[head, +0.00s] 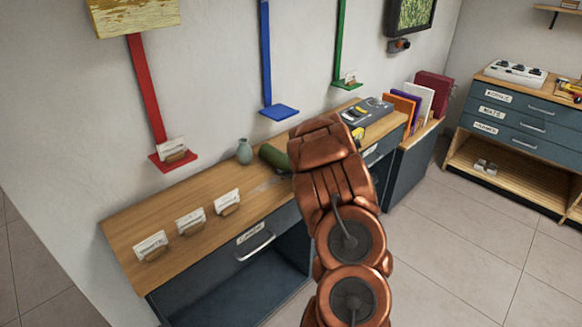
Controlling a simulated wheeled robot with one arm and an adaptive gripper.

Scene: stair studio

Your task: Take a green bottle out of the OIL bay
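A dark green rounded object (273,157), possibly a green bottle, appears tilted at the back of the wooden counter (180,203). My copper arm partly covers its right side, so I cannot tell its full shape or whether I touch it. I cannot make out an OIL label; part of the counter is hidden behind my arm. My gripper's fingers do not show; the arm's links block the view beyond them.
A small grey-green vase (244,151) stands left of the green object. Several card holders (190,221) line the counter's left part. A grey device (367,111) and upright books (408,104) are at the right. A labelled drawer cabinet (515,125) stands farther right; the floor between is clear.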

